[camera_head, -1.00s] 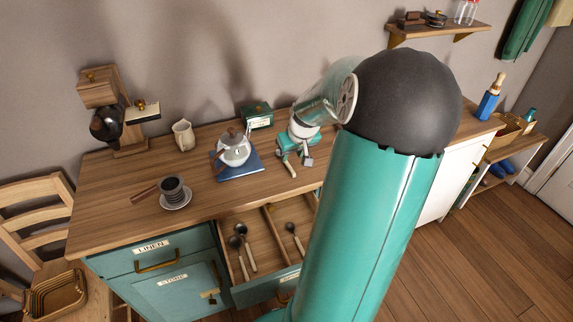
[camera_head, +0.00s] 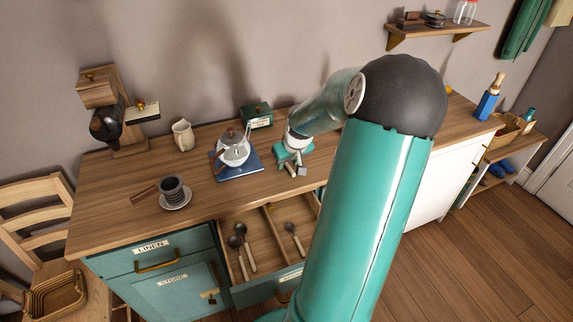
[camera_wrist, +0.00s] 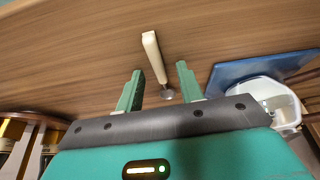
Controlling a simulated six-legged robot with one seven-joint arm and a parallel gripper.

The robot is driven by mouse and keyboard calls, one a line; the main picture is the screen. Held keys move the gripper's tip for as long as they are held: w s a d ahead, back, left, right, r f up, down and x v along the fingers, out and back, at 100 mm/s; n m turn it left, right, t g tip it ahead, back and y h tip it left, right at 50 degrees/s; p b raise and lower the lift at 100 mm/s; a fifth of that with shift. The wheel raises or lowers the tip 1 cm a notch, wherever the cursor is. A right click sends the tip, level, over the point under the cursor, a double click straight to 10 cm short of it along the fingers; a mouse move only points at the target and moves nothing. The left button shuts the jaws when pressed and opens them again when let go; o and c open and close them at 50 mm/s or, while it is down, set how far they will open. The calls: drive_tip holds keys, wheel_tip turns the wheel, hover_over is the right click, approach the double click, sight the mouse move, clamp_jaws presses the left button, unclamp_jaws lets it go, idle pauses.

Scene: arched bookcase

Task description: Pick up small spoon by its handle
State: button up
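A spoon with a pale handle, which I take for the small spoon (camera_wrist: 150,44), lies on the wooden counter in the wrist view. Its grey bowl shows between and beyond my fingertips, and its handle points away from me. In the head view a pale handle (camera_head: 282,166) shows beside my gripper (camera_head: 294,167), which hides the rest. In the wrist view my gripper (camera_wrist: 160,70) is open, with its two green fingers apart and nothing held. The fingers appear above the counter, and I cannot tell how high.
A blue tray (camera_head: 252,172) with a kettle (camera_head: 233,152) stands left of my gripper. A green box (camera_head: 256,115) is behind. The open drawer (camera_head: 262,240) below the counter's front edge holds several spoons.

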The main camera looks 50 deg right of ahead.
sight(288, 165)
drive_tip(key=shift+f, duration=0.1)
clamp_jaws()
drive_tip(key=shift+r, duration=0.55)
wheel_tip(288, 165, up, 2)
drive_tip(key=shift+r, duration=0.25)
drive_tip(key=s+a+r, duration=0.9)
drive_tip(key=a, duration=0.1)
drive_tip(key=shift+s+r, duration=0.35)
drive_tip(key=shift+s, duration=0.05)
